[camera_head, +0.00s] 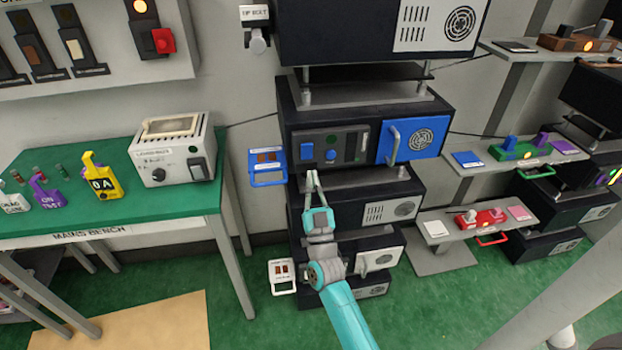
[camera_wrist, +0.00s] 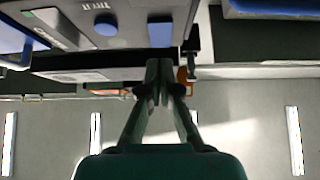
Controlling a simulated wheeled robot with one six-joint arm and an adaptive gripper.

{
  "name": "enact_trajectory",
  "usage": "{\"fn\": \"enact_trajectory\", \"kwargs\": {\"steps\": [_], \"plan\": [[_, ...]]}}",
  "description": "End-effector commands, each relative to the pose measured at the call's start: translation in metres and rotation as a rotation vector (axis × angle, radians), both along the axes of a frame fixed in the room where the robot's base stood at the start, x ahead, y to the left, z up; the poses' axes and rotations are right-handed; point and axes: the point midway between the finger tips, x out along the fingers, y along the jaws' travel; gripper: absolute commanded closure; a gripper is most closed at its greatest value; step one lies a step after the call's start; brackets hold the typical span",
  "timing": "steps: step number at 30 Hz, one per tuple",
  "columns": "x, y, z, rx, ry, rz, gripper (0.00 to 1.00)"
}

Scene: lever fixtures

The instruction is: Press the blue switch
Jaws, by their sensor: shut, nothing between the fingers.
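The blue switch (camera_head: 307,151) is a small square blue piece at the left end of a grey control panel on the dark rack unit. In the wrist view, a blue rectangular piece (camera_wrist: 160,32) on the panel looks like the same switch. My gripper (camera_head: 312,174) is shut and empty, with its fingers pointing up just below the switch in the head view. In the wrist view my gripper's fingertips (camera_wrist: 159,70) look apart from the blue piece. The exact gap in depth cannot be told.
A round blue knob (camera_head: 331,155) sits right of the switch, then a blue door (camera_head: 413,140) with a handle. A blue tag (camera_head: 267,165) hangs at the rack's left. A green-topped bench (camera_head: 60,215) stands at left. Small shelves (camera_head: 478,224) stand at right.

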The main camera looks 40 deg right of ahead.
Motion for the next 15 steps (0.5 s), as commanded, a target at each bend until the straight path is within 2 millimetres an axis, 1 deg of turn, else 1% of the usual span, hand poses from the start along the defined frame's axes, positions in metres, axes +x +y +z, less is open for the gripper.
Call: {"fn": "enact_trajectory", "kwargs": {"steps": [1,8,15], "plan": [[-0.003,0.003,-0.007,0.001,0.004,0.000,1.00],[-0.018,0.012,-0.030,0.002,0.004,0.001,1.00],[-0.038,0.026,-0.060,0.002,0.004,0.002,1.00]]}}
